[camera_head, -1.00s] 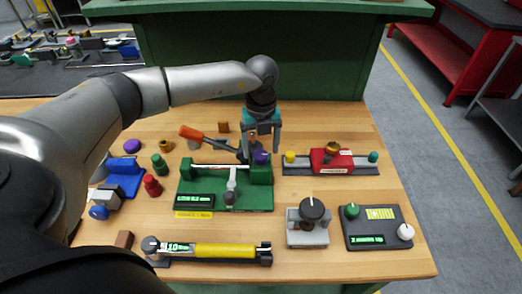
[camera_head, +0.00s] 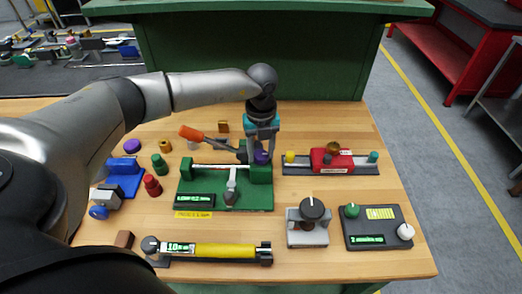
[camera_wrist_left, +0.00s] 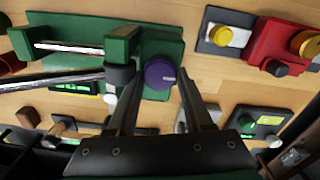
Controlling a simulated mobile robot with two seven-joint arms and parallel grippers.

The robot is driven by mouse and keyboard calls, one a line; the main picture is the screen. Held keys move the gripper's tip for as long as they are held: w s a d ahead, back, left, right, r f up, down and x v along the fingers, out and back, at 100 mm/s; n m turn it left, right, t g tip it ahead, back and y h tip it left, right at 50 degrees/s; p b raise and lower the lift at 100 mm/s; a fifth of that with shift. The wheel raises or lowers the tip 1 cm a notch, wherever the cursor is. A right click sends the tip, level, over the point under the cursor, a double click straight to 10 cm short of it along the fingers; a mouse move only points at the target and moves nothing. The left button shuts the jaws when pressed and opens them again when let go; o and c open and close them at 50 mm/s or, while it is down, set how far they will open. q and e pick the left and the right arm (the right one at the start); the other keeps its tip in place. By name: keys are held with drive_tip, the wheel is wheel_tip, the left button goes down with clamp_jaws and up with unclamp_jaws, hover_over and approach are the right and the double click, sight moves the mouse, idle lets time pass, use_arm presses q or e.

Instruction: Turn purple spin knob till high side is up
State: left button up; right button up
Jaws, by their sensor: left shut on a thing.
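The purple spin knob (camera_head: 262,157) stands at the back right of the green fixture (camera_head: 255,199). In the left wrist view the purple knob (camera_wrist_left: 160,73) is round, with a small light mark on its right edge. My left gripper (camera_head: 260,151) comes down from above and is shut on the purple knob, with one finger on each side in the left wrist view. The fingers partly hide the knob in the head view. A small green display (camera_head: 195,199) is on the fixture's front left; its text is too blurred to read. My right gripper is not in view.
An orange-handled lever (camera_head: 192,132) lies just left of the gripper. A red block on a dark rail (camera_head: 333,160) stands to the right. A yellow cylinder device (camera_head: 222,250), a grey base with a black knob (camera_head: 311,210) and a dark panel (camera_head: 378,227) sit in front.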

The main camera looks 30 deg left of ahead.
use_arm(q)
clamp_jaws()
drive_tip(key=shift+m, duration=0.3)
